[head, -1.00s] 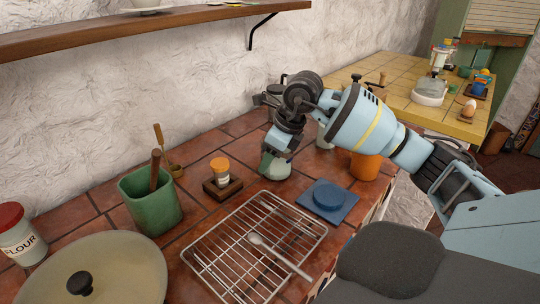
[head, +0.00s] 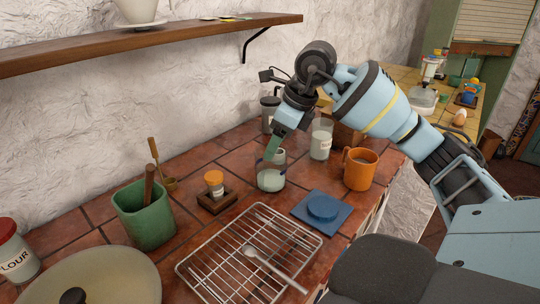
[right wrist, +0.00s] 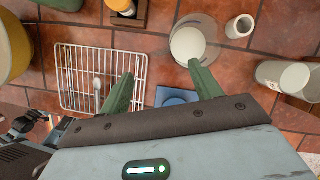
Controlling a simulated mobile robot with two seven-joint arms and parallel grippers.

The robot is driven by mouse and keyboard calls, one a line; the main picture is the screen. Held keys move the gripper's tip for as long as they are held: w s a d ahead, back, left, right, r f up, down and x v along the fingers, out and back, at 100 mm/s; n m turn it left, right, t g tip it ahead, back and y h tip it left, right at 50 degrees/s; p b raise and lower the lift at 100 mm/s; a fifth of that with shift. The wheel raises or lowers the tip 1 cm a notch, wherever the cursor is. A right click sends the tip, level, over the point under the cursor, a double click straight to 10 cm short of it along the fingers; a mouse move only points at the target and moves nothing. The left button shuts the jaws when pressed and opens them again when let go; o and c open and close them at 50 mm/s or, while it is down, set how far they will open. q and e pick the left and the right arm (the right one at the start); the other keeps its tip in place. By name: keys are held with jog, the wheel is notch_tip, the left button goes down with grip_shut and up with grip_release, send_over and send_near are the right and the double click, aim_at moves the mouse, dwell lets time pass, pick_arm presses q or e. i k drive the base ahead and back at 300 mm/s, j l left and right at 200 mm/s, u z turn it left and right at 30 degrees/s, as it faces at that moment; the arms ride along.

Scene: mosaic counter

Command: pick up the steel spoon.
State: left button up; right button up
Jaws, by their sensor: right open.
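The steel spoon (head: 272,267) lies on the wire rack (head: 196,253) at the counter's front, its bowl near the rack's middle and its handle running toward the lower right. It also shows in the right wrist view (right wrist: 97,88), to the left of my fingers. My right gripper (head: 272,152) is above the counter, well behind the spoon and apart from it, over or near a glass jar (head: 271,180). In the right wrist view its green fingers (right wrist: 161,74) are spread, with nothing between them. My left gripper is out of view.
A blue coaster (head: 323,208) lies right of the rack. An orange mug (head: 361,171) and a glass (head: 321,140) stand behind it. A green pot (head: 147,216) with utensils, a small jar (head: 214,183) in a wooden holder and a large lid (head: 105,275) are at the left.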

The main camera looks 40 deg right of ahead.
aim_at(249, 251)
jog(key=z, duration=1.25)
